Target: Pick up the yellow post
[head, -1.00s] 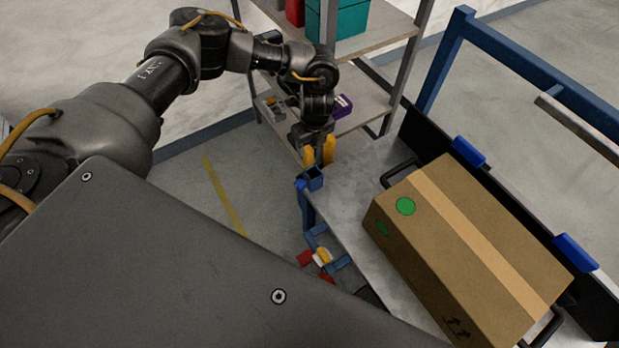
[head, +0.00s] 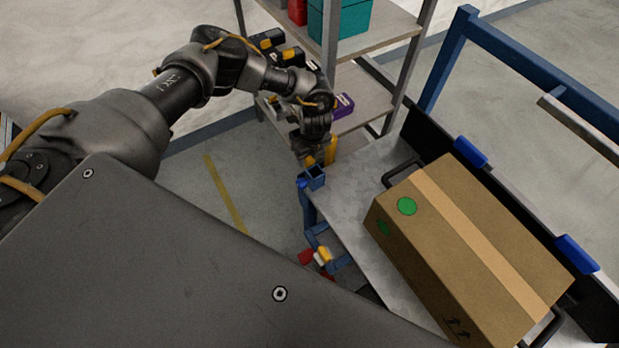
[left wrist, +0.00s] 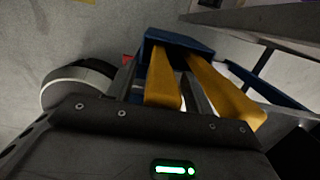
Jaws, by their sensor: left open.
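My left gripper (head: 319,159) is over the near left corner of the cart, close above a blue square socket (head: 314,178). In the left wrist view its two yellow fingers (left wrist: 174,55) stand apart, their tips at the blue socket (left wrist: 180,39). The gripper is open. I cannot make out a yellow post apart from these yellow fingers; it may be hidden by the gripper. My right gripper is not in view.
A cardboard box (head: 470,245) with green dots stands on the grey cart top (head: 350,210), which has a blue frame (head: 510,62). A shelf (head: 375,40) behind holds a teal bin (head: 340,18) and a purple item (head: 343,105). Yellow tape (head: 225,195) marks the clear floor.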

